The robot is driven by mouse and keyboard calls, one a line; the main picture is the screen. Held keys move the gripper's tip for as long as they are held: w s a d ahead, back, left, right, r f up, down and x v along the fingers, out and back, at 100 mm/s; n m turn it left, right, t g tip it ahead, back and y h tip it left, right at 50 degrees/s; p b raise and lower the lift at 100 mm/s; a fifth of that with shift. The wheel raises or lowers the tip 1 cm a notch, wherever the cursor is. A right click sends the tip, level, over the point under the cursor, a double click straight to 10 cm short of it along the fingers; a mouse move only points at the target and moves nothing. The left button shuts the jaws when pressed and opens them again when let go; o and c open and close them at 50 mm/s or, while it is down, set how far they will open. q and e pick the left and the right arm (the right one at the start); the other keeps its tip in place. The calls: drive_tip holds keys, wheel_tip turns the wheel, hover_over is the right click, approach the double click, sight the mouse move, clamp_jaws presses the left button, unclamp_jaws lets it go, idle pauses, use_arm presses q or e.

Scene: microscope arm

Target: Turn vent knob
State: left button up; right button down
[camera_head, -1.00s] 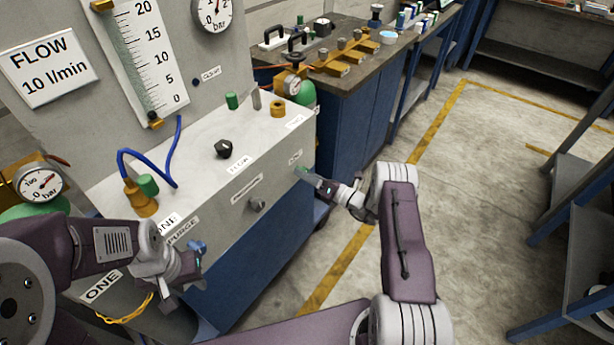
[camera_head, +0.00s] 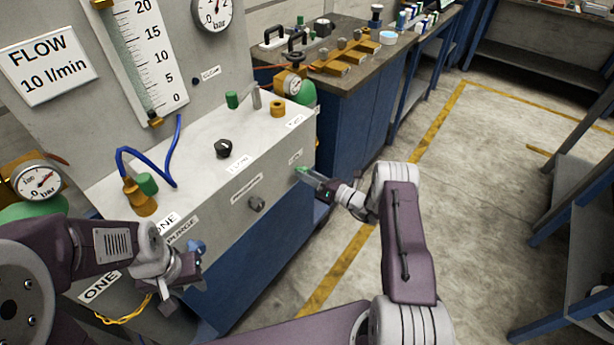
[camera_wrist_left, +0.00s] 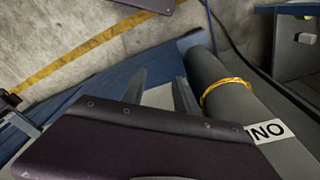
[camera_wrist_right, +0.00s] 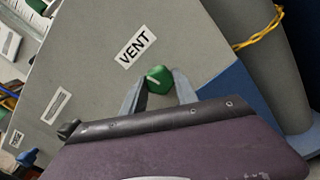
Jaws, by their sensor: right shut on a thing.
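The green vent knob (camera_wrist_right: 159,80) is on the grey panel face beside the VENT label (camera_wrist_right: 135,47) in the right wrist view. It has a pale pointer line. In the head view the knob (camera_head: 301,171) is small and partly hidden at the panel's right end. My right gripper (camera_head: 313,178) is shut on it, with one finger on each side in the right wrist view (camera_wrist_right: 158,92). My left gripper (camera_wrist_left: 160,88) is open and empty, its fingers apart. In the head view it hangs near the blue purge knob (camera_head: 197,246).
A dark knob (camera_head: 256,204) sits on the same front face, and a black knob (camera_head: 223,148) on the panel's top. A grey cylinder with a yellow chain (camera_wrist_left: 228,85) stands near my left gripper.

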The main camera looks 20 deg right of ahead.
drive_tip(key=shift+d+n+b, duration=0.1)
drive_tip(key=shift+n+b, duration=2.1)
drive_tip(key=shift+n, duration=5.3)
drive_tip(key=c, duration=0.9)
unclamp_jaws()
drive_tip(key=shift+c, duration=0.2)
drive_tip(key=p+v, duration=0.1)
drive_tip(key=v, duration=0.8)
